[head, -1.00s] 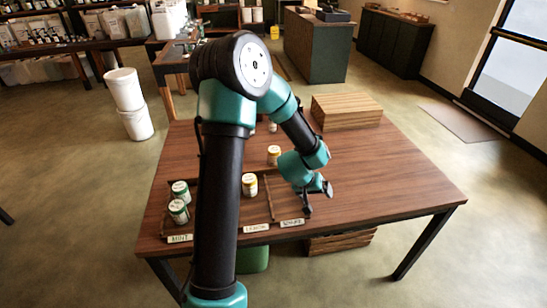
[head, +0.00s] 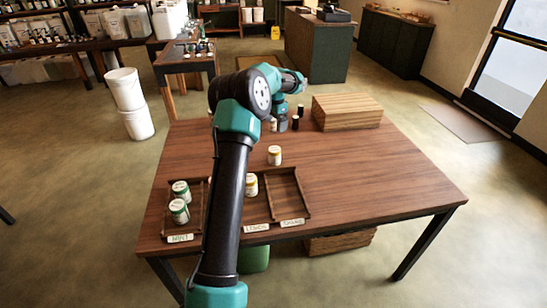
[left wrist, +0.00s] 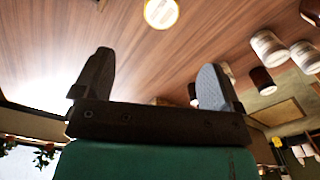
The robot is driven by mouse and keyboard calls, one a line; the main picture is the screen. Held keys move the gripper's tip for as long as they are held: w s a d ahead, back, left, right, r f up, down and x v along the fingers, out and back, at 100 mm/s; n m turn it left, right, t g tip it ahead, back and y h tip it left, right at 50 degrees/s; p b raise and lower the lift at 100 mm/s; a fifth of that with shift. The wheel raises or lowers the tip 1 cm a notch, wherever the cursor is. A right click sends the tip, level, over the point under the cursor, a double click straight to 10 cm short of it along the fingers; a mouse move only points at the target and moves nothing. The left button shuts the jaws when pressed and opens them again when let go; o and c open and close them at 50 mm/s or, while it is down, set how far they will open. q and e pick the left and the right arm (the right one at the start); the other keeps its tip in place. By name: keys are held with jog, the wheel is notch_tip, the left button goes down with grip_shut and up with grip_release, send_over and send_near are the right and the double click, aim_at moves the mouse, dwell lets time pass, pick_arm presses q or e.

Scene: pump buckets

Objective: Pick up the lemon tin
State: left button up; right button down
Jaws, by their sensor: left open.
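A white tin with a yellow lid (head: 274,155), which looks like a lemon tin, stands alone on the table behind the tray. Its yellow-rimmed top (left wrist: 160,12) shows at the top edge of the left wrist view, cut off. A second similar tin (head: 252,186) stands in the lemon-labelled compartment, partly hidden by my left arm. My left gripper (head: 283,122) hangs over the back of the table, behind the lone yellow tin. In the left wrist view my left gripper (left wrist: 154,82) has its fingers wide apart with nothing between them. My right gripper is not in view.
Dark jars (head: 295,122) and white tins (left wrist: 268,48) stand near the back edge. A wooden crate (head: 345,111) sits at the back right. The table's right side is clear.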

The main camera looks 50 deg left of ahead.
aim_at(275, 149)
pick_arm(q)
notch_tip(275, 149, down, 12)
jog(key=shift+f, duration=0.15)
dwell(0.7)
jog(key=shift+a+f, duration=0.15)
jog(key=shift+f, duration=1.15)
jog(key=shift+a+f, duration=0.1)
jog(key=shift+f, duration=1.15)
jog(key=c, duration=1.1)
